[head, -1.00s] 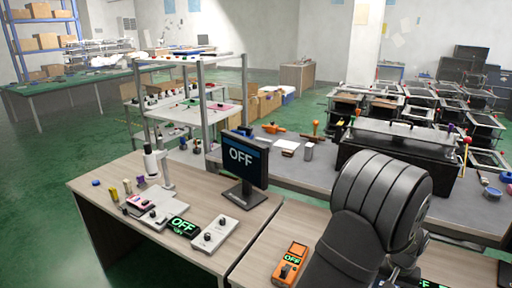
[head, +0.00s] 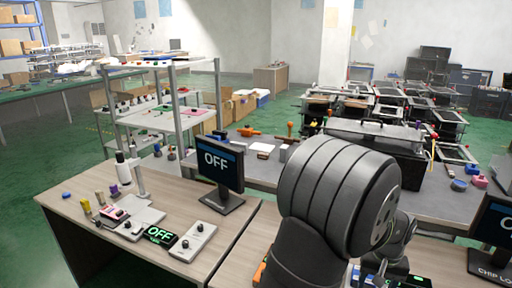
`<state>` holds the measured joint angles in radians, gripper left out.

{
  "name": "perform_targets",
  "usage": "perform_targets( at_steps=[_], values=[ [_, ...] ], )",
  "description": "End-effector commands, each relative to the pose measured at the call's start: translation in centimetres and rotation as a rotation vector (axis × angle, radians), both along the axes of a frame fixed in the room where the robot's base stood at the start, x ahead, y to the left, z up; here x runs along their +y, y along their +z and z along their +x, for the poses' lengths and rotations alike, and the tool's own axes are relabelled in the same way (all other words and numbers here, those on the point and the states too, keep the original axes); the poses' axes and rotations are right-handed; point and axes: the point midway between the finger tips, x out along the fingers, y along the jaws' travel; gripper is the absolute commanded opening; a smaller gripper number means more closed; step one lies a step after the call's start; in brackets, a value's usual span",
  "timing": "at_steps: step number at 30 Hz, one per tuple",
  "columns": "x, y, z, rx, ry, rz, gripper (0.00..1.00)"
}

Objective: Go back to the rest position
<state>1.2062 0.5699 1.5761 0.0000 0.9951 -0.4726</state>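My arm's large dark grey link fills the lower middle of the head view. My gripper is not visible; it is out of frame or hidden behind that link. The lever fixtures stand beyond the arm: a black box fixture (head: 395,163) on the grey bench, with a red-tipped lever (head: 330,113) near its left end and a yellow lever (head: 433,150) at its right end. An orange-handled lever (head: 290,130) stands on the same bench.
A monitor reading OFF (head: 220,162) stands on the wooden desk (head: 70,212). Near it are a white microscope-like stand (head: 128,172), a grey control box (head: 193,241) and a green OFF display (head: 160,235). Another monitor (head: 492,235) is at the right edge.

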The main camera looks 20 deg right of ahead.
Motion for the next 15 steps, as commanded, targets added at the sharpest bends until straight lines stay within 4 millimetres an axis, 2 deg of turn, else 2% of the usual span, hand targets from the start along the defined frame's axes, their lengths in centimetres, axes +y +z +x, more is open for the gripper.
perform_targets(
  at_steps=[3, 15],
  values=[
    [0.8, 0.1, 2.4, 0.000, 0.020, 0.000, 0.59],
    [4.1, 0.4, 9.8, 0.000, 0.075, 0.000, 0.59]
  ],
)
